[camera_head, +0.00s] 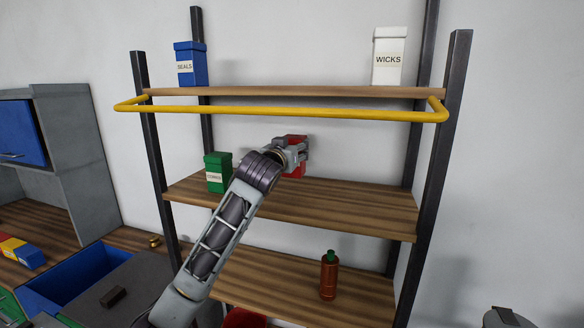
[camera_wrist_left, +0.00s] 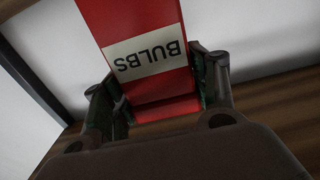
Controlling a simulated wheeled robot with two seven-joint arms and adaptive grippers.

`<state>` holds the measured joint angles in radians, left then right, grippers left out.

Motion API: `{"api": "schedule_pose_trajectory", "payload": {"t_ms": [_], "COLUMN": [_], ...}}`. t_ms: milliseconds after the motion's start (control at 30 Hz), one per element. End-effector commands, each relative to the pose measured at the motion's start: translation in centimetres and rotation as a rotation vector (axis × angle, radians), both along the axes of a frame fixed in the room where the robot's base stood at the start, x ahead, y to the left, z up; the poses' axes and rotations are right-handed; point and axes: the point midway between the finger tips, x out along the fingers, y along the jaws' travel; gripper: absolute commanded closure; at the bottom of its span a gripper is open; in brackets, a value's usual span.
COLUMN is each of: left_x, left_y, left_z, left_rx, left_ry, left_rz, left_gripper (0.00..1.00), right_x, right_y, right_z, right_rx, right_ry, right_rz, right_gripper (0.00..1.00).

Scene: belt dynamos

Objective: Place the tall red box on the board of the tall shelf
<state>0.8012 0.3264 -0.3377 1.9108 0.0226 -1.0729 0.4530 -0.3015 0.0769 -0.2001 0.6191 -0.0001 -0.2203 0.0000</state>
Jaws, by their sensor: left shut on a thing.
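The tall red box (camera_head: 296,171) is held in my left gripper (camera_head: 300,153), over the middle board (camera_head: 330,211) of the tall shelf. In the left wrist view the red box (camera_wrist_left: 130,22) shows a white label reading BULBS, upside down in the picture. The fingers of my left gripper (camera_wrist_left: 160,95) are on both sides of the box. The gripper hides much of the box in the head view, and I cannot tell whether its base touches the board. My right gripper is not clearly in view.
A green box (camera_head: 217,172) stands left on the middle board. A yellow rail (camera_head: 290,111) runs before the top board, which holds a blue SEALS box (camera_head: 190,64) and a white WICKS box (camera_head: 388,58). A brown bottle (camera_head: 328,277) stands below. The middle board's right side is clear.

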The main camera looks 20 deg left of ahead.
Motion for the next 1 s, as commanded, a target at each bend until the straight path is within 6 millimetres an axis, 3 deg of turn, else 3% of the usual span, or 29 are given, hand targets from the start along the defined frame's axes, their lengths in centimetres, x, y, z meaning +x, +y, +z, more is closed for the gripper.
{"api": "schedule_pose_trajectory", "payload": {"t_ms": [200, 667, 1000], "left_x": [0.0, 0.0, 0.0], "left_y": [0.0, 0.0, 0.0], "left_z": [-1.3, -1.8, -4.8], "left_rx": [0.001, 0.001, 0.001], "left_ry": [-0.003, -0.001, -0.001], "left_rz": [0.001, 0.001, 0.000], "left_gripper": [0.74, 0.74, 0.74], "right_x": [0.2, 0.3, 0.3], "right_y": [0.0, -0.4, -0.5], "right_z": [0.3, 0.3, 0.8], "right_rx": [0.000, -0.003, -0.004], "right_ry": [-0.002, -0.004, -0.004], "right_rz": [0.000, 0.002, 0.002], "right_gripper": [0.60, 0.60, 0.60]}}
